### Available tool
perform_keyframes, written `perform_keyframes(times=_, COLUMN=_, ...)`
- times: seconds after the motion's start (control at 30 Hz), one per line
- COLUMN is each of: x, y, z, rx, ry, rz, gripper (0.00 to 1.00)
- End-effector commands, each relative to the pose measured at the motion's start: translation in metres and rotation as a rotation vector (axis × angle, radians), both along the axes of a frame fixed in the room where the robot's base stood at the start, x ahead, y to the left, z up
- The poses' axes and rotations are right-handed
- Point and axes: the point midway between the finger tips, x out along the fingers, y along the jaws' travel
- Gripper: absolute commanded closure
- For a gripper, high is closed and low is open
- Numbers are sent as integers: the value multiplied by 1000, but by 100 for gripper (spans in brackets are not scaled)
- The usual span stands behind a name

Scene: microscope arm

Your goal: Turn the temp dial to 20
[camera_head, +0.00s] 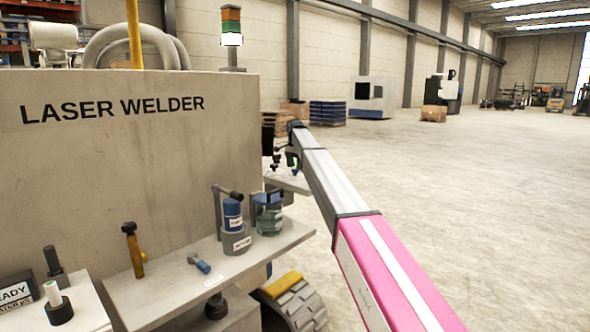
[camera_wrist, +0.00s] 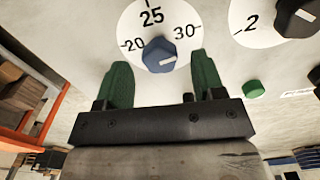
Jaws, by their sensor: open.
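A white dial face (camera_wrist: 133,19) marked 20, 25 and 30 shows at the top of the wrist view. Its blue knob (camera_wrist: 160,54) sits below the 25, with 20 to the left and 30 to the right. I cannot tell exactly which mark the knob points to. My gripper (camera_wrist: 160,62) is open, with one green finger on each side of the knob. Gaps show between the fingers and the knob, and nothing is held. In the head view my gripper (camera_head: 283,160) is small at the arm's far end, by the welder's right side; the dial is hidden there.
A second dial (camera_wrist: 262,22) with a dark knob is at upper right in the wrist view, and a green button (camera_wrist: 253,88) is below it. In the head view a shelf (camera_head: 190,268) on the laser welder (camera_head: 130,110) carries bottles and small tools. The floor on the right is clear.

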Motion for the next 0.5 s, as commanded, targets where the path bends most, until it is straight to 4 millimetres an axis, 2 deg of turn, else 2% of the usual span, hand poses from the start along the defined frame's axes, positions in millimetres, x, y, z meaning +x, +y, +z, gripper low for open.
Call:
perform_keyframes(times=0.13, x=0, y=0, z=-15, rx=0, ry=0, rz=0, gripper=37)
perform_keyframes(times=0.4, x=0, y=0, z=-17, rx=1, ry=-1, rz=0, gripper=37)
perform_keyframes(times=0.43, x=0, y=0, z=-17, rx=1, ry=-1, rz=0, gripper=41)
perform_keyframes(times=0.5, x=0, y=0, z=-17, rx=1, ry=-1, rz=0, gripper=64)
